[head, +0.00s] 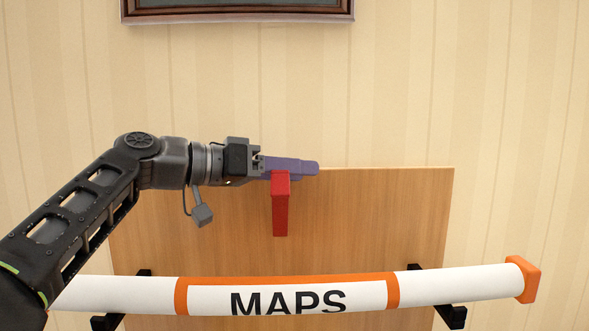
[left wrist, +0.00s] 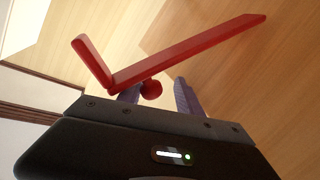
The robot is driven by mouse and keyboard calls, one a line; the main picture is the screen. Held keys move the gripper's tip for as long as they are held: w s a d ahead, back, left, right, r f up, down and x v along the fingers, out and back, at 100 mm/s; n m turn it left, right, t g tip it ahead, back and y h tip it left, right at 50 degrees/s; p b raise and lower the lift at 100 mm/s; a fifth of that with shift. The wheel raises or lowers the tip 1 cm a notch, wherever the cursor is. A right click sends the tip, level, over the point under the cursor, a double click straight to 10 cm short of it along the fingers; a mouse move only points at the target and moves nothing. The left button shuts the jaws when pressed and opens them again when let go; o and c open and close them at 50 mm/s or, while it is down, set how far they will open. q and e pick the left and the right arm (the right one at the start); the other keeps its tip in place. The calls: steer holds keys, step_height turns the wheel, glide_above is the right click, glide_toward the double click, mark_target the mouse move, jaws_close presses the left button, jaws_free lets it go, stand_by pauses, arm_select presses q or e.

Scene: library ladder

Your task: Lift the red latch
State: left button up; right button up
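The red latch (head: 280,208) is at the upper part of the wooden panel. In the head view it shows as a red block hanging down at my fingers. In the left wrist view the latch (left wrist: 190,50) is a long red bar with a short angled end piece, and a round red knob (left wrist: 151,89) shows beside the bar. My left gripper (head: 312,168) has purple fingers and reaches in from the left at the latch. In the left wrist view its fingers (left wrist: 160,86) are apart, with the knob seen between them. Contact cannot be told. My right gripper is out of view.
The wooden panel (head: 380,220) stands before a striped wall. A white tube marked MAPS (head: 440,282) with orange bands lies across black brackets (head: 452,316) below the latch. A framed picture (head: 236,8) hangs above. Room right of the latch is clear.

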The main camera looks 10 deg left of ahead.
arm_select(q)
steer(key=shift+w+a+f, duration=0.15)
steer(key=shift+a+f, duration=0.1)
steer(key=shift+f, duration=0.05)
steer(key=shift+s+a+r, duration=0.25)
steer(key=shift+a+r, duration=0.15)
steer(key=shift+a, duration=0.2)
steer(key=r+v, duration=0.1)
steer(key=v, duration=0.6)
steer(key=shift+w+p, duration=0.3)
steer(key=shift+p, duration=0.1)
steer(key=shift+r, duration=0.1)
